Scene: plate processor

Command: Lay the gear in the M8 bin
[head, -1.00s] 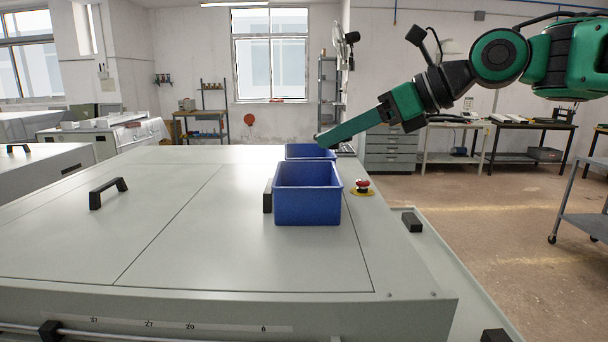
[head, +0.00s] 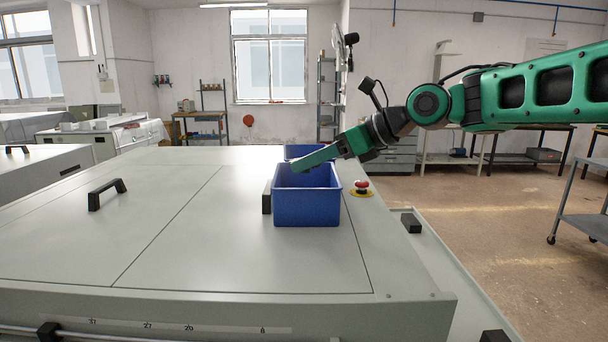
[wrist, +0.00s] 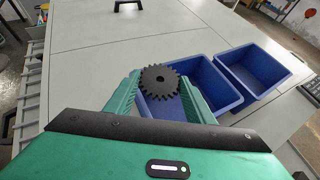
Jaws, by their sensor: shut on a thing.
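A dark toothed gear (wrist: 160,80) with a round hole is pinched between the green fingers of my gripper (wrist: 160,92) in the wrist view. In the head view my gripper (head: 300,164) is over the nearer blue bin (head: 307,207), its tip near the bin's far left part, and the gear cannot be made out there. The nearer bin also shows in the wrist view (wrist: 222,92), below and around the gear. A second blue bin (head: 300,151) stands just behind it and also shows in the wrist view (wrist: 255,68). No M8 label can be read on either bin.
Both bins stand on a wide grey machine top (head: 170,225). A red emergency button (head: 361,185) is right of the nearer bin. A black handle (head: 107,194) stands at the left.

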